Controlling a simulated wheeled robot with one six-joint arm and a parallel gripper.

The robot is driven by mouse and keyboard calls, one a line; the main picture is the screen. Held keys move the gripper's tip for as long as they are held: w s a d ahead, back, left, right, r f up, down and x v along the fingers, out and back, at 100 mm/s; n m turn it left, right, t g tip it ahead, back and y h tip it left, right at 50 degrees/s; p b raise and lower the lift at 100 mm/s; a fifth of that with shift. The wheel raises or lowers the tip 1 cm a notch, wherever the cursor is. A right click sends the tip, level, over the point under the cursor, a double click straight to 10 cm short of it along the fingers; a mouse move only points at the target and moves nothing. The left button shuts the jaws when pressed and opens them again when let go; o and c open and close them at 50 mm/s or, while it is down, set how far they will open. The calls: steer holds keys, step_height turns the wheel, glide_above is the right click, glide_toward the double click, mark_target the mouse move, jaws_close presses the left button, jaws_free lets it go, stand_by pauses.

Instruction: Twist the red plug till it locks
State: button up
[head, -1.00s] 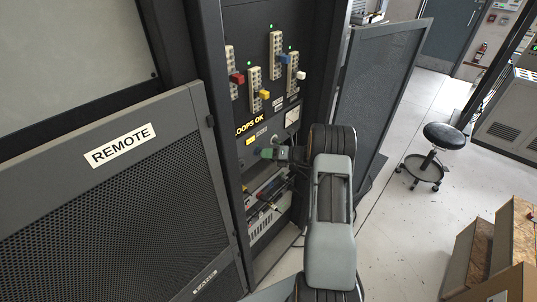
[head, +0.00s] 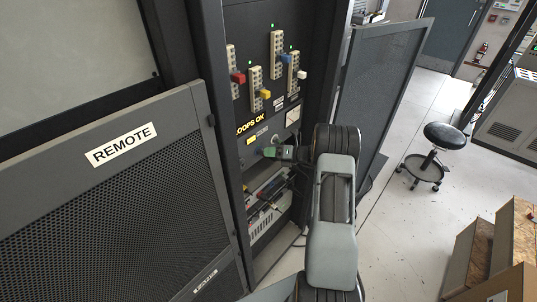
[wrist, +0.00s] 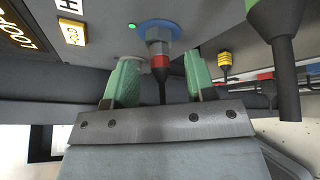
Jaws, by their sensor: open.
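The red plug (wrist: 160,66) shows in the wrist view, with a red band, a metal collar above it and a black cable below. It sits at a socket with a blue ring (wrist: 160,27) on the grey panel. My gripper (wrist: 160,80) is open, with one green-padded finger on each side of the plug. Gaps show between the pads and the plug. In the head view my gripper (head: 282,152) is at the lower panel of the rack, and the plug cannot be made out there.
A green light (wrist: 131,26) is lit beside the socket. A large dark connector (wrist: 273,45) hangs close at the right, with a yellow plug (wrist: 224,65) beyond. In the head view, a perforated door (head: 120,200) stands left and an open door (head: 375,95) right.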

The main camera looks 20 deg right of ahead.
steer(key=v, duration=1.1)
steer(key=s+a+f+n+g+h, duration=0.1)
steer(key=s+a+f+n+g, duration=0.15)
steer(key=s+f+n, duration=0.35)
steer(key=s+a+r+n+g+h+b, duration=0.1)
steer(key=s+a+r+n+h, duration=0.4)
steer(key=n, duration=1)
steer(key=s+a+r+n+g+h+b, duration=0.1)
steer(key=s+a+r+n+h+b, duration=0.2)
steer(key=s+a+r+n, duration=0.9)
steer(key=a+r+n+h, duration=0.1)
steer(key=a+n+h, duration=0.1)
steer(key=n+h, duration=0.1)
steer(key=shift+a+n+g, duration=0.3)
steer(key=shift+a+g, duration=0.05)
steer(key=shift+a, duration=0.05)
steer(key=shift+c, duration=0.4)
